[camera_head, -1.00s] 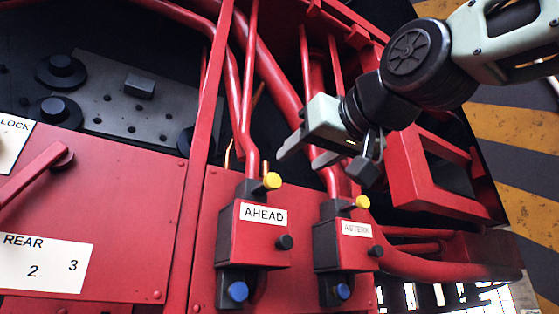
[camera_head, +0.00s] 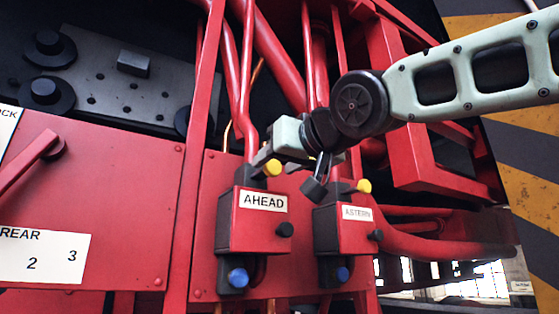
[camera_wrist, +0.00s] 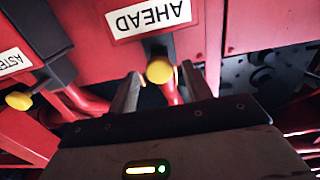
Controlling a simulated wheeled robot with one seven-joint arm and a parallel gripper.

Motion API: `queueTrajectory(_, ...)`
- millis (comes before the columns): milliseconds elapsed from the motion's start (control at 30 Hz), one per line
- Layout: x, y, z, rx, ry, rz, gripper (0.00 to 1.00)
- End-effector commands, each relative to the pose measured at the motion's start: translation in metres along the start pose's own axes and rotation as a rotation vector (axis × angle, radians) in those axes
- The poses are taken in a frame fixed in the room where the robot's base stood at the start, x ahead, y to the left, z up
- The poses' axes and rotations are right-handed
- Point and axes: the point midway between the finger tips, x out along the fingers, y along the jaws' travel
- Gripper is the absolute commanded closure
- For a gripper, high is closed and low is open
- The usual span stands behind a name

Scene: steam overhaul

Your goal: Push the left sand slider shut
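The left sand box, a red and black box labelled AHEAD (camera_head: 260,228), has a yellow knob (camera_head: 272,168) at its top, a black knob (camera_head: 285,230) on its side and a blue knob (camera_head: 238,277) below. My gripper (camera_head: 268,158) is at its top beside the yellow knob, partly hiding the rods behind. In the wrist view the picture is upside down. My gripper's two fingers (camera_wrist: 161,78) stand apart, with the yellow knob (camera_wrist: 160,69) appearing between their tips. I cannot tell whether either finger touches it. Which part is the slider itself is not clear.
A similar box labelled ASTERN (camera_head: 342,229), with its own yellow knob (camera_head: 364,186), stands close to the right. Red pipes (camera_head: 247,85) run upward behind both boxes. A red panel with a lever (camera_head: 32,165) is at the left. A red frame (camera_head: 440,165) is at the right.

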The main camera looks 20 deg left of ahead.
Motion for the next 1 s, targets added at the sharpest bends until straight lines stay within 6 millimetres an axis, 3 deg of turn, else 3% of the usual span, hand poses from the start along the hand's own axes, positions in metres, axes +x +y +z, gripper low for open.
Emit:
queueTrajectory(33, 0.000, 0.000, 0.000, 0.000, 0.000, 0.000, 0.65)
queueTrajectory(167, 0.000, 0.000, 0.000, 0.000, 0.000, 0.000, 1.00)
queueTrajectory(333, 0.006, 0.000, -0.001, 0.001, 0.000, -0.001, 1.00)
queueTrajectory(600, 0.037, -0.001, -0.002, 0.001, 0.001, -0.002, 1.00)
queueTrajectory(900, 0.039, 0.001, -0.002, -0.001, 0.005, 0.000, 1.00)
queueTrajectory(933, 0.039, 0.001, -0.002, -0.001, 0.005, 0.000, 0.67)
queueTrajectory(1000, 0.039, 0.001, -0.002, -0.001, 0.004, 0.000, 0.48)
